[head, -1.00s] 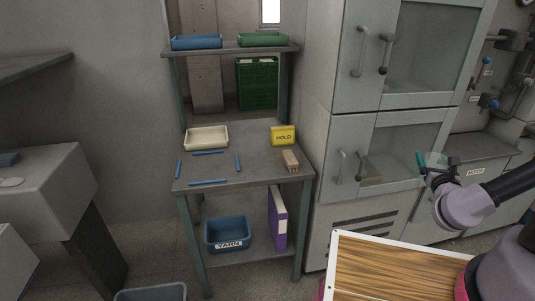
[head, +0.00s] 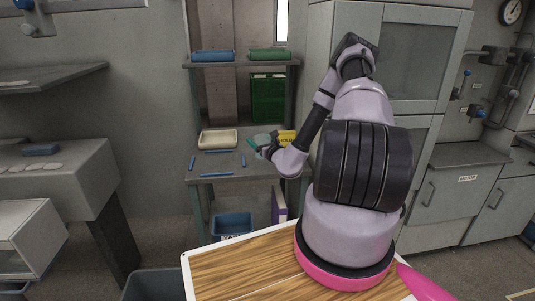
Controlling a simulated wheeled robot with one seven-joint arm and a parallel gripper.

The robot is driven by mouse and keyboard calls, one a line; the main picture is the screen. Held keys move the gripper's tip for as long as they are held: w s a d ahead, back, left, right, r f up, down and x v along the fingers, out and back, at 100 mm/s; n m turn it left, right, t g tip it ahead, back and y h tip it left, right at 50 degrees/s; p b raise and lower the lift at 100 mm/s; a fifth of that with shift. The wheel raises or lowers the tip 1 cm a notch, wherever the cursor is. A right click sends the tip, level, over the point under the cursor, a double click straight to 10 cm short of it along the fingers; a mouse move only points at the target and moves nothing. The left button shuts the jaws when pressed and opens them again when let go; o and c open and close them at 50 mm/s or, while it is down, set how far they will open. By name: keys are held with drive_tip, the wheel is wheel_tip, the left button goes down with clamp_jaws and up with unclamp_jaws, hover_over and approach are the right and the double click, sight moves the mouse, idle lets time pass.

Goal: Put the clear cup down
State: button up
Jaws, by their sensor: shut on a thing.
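My gripper (head: 260,140), with teal fingertips, is over the work table (head: 226,182), between the cream tray and the yellow sign. It is shut on the clear cup, which is too faint and small to make out against the table. Several blue strips (head: 216,174) mark out a rectangle on the table top. The gripper is at or just beyond the far right corner of that rectangle. I cannot tell whether the cup touches the table.
A cream tray (head: 218,139) stands at the table's back left. A yellow HOLD sign (head: 287,137) is close right of my gripper, partly hidden. A shelf above holds a blue tray (head: 212,56) and a green tray (head: 269,55). The marked rectangle looks clear.

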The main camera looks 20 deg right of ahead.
drive_tip(key=w+d+r, duration=0.1)
drive_tip(key=w+d, duration=0.3)
drive_tip(key=w, duration=0.3)
drive_tip(key=shift+d+f, duration=0.15)
drive_tip(key=shift+f, duration=4.55)
drive_tip(key=shift+f, duration=0.1)
drive_tip(key=o, duration=1.2)
